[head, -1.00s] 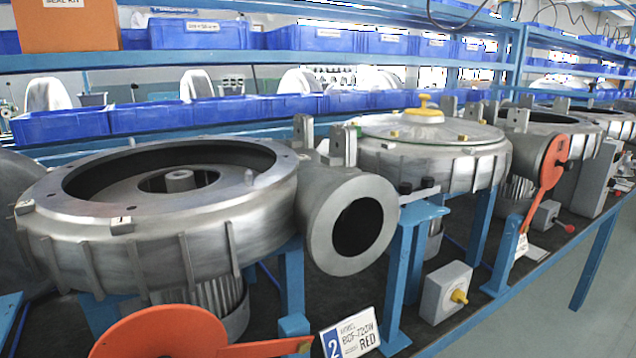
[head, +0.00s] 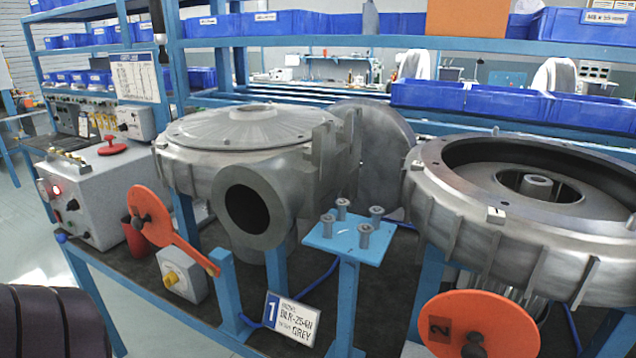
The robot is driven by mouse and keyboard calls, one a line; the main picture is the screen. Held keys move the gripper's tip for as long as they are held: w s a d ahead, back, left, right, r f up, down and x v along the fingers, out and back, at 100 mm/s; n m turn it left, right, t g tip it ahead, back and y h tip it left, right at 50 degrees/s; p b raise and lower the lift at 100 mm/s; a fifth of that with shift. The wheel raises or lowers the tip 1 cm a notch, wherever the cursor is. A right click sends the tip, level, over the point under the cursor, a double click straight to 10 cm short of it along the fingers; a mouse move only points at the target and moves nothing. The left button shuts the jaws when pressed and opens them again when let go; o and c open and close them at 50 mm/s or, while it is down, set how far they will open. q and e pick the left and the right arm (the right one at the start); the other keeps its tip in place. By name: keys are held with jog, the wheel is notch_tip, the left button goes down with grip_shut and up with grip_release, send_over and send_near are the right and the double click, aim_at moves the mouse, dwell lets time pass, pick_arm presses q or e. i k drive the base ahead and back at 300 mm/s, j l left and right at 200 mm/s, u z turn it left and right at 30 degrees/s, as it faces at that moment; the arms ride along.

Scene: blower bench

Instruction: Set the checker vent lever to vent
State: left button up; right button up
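A grey box (head: 95,195), which looks like the checker, stands at the left end of the bench. A lit red lamp, dark knobs and a small dial show on its front, and brass fittings on its top. A red handle (head: 112,146) sits on top. A small lever with a blue ball end (head: 61,238) sticks out low at its front left. I cannot tell for sure which of these is the vent lever, or its setting. Neither gripper is in view.
A blower (head: 240,130) with sign "1" (head: 290,318) stands right of the box. A second, open blower (head: 530,210) stands at the right. The floor at the left is clear.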

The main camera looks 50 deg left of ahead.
aim_at(62, 237)
jog(key=u, duration=3)
jog(key=i+z, duration=0.1)
jog(key=z, duration=1.35)
jog(key=i+j, duration=0.1)
jog(key=j, duration=0.35)
jog(key=i+j, duration=0.15)
jog(key=j, duration=0.25)
jog(key=z, duration=0.05)
